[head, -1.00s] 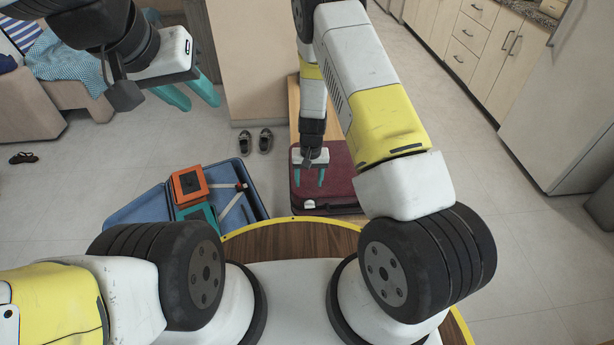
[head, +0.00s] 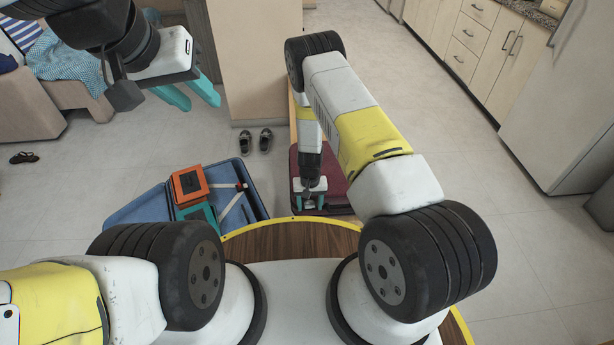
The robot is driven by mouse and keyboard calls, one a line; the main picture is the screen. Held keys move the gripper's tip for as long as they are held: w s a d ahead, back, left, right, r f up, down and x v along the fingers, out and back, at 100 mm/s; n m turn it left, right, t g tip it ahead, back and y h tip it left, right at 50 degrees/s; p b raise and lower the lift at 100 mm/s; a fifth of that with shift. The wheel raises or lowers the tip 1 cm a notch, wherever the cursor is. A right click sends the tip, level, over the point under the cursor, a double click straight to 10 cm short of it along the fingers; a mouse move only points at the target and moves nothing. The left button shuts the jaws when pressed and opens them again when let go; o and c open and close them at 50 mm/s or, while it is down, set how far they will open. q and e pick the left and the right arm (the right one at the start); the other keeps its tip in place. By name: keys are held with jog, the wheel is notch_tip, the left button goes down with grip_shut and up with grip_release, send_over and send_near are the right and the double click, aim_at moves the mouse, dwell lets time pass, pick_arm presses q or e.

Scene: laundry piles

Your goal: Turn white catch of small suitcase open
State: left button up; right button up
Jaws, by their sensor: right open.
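The small suitcase (head: 337,188) is maroon and lies shut, in the lower middle of the head view. Its white catch (head: 308,204) is on the near side, between my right gripper's fingers and partly hidden by them. My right gripper (head: 309,205) points down with teal fingers apart on either side of the catch. Whether the fingers touch it I cannot tell. My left gripper (head: 192,101) is high at the upper left, far from the suitcase, with its two teal fingers apart and empty.
An open blue suitcase (head: 142,208) lies left of the maroon one, holding an orange-framed item (head: 189,185) and a teal one (head: 198,214). Dark shoes (head: 255,141) stand behind on the floor. A couch (head: 25,105) is at left, cabinets (head: 470,45) at right. Tiled floor on the right is clear.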

grip_shut()
jog(key=shift+a+h, duration=0.15)
jog(key=shift+h, duration=0.15)
jog(key=shift+a+h, duration=0.2)
jog(key=shift+h, duration=1)
jog(key=shift+a+f+h, duration=0.1)
jog(key=shift+a+h, duration=0.1)
jog(key=shift+h, duration=1.7)
grip_release()
